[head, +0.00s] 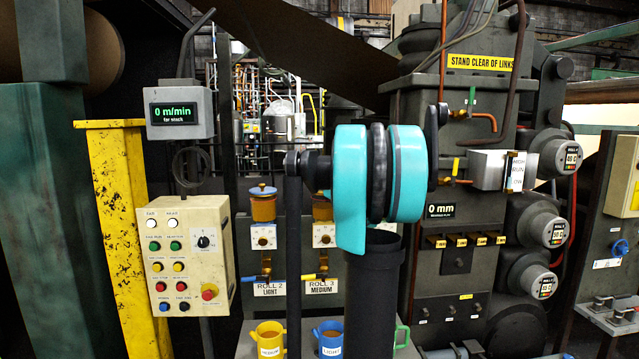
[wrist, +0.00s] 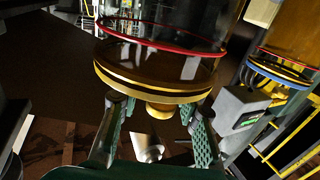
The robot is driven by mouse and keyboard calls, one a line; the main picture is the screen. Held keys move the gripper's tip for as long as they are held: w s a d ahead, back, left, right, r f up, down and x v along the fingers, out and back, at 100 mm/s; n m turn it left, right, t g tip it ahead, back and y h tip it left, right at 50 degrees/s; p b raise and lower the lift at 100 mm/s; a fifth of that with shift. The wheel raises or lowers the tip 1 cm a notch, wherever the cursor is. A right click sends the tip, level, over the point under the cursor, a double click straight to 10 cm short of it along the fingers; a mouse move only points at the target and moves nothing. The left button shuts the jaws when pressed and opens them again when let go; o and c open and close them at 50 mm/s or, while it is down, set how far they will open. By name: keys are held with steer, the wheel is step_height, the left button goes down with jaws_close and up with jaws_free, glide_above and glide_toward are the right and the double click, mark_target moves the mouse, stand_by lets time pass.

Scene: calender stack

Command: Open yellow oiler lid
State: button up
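The yellow oiler lid (wrist: 150,84) fills the top middle of the wrist view, a yellow-rimmed disc on a clear glass oiler (wrist: 165,62) with a red ring. Its small round yellow knob (wrist: 163,110) points toward my gripper. My gripper (wrist: 157,107) is open, one dark green finger on each side of the knob. I cannot tell whether either finger touches the lid. In the head view an amber oiler (head: 322,208) shows partly beside my arm; its lid is not clear. My gripper is hidden behind my teal arm there.
A blue-lidded oiler (head: 262,203) stands to the left; it also shows in the wrist view (wrist: 283,68). A yellow mug (head: 270,340) and a blue mug (head: 328,339) stand below. A button box (head: 190,255) is at the left.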

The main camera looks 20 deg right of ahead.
jaws_close()
stand_by(0.5)
